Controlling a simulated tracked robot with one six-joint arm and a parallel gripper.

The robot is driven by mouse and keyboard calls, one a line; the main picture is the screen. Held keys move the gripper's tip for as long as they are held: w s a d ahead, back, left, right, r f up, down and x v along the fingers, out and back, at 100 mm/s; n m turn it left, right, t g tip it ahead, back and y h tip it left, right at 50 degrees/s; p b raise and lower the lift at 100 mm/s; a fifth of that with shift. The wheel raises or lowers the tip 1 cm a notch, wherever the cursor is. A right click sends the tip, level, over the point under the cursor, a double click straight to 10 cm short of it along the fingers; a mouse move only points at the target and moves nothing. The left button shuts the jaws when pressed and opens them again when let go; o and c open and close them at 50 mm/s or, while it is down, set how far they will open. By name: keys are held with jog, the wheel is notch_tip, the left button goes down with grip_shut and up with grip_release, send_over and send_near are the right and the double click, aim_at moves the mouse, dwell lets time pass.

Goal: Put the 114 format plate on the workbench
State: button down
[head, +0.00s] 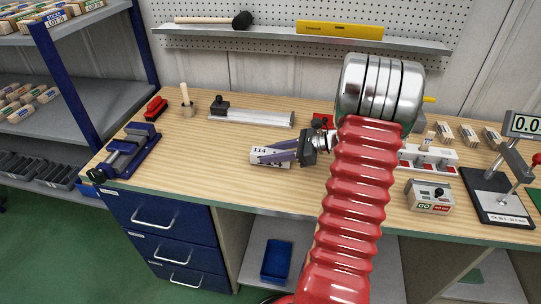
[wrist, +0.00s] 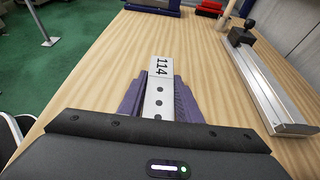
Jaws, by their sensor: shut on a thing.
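The 114 format plate (head: 257,150) is a pale plate with a black 114 on its end. In the wrist view the plate (wrist: 159,68) points away from me, with dark holes along it. My gripper (head: 272,155) is shut on the plate, its purple fingers on either side; the fingers also show in the wrist view (wrist: 157,98). The plate is over the open middle of the wooden workbench (head: 205,165). I cannot tell whether it touches the top. Its near end is hidden by my gripper.
A blue vise (head: 130,152) stands at the bench's left end. A metal rail fixture (head: 250,116) lies behind the plate. A GO box (head: 430,196) and a gauge stand (head: 497,195) are at the right. Bare wood surrounds the plate on the left and front.

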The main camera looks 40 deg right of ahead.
jog(key=shift+f, duration=0.25)
jog(key=c, duration=1.3)
grip_release()
jog(key=shift+f, duration=0.1)
jog(key=v, duration=1.2)
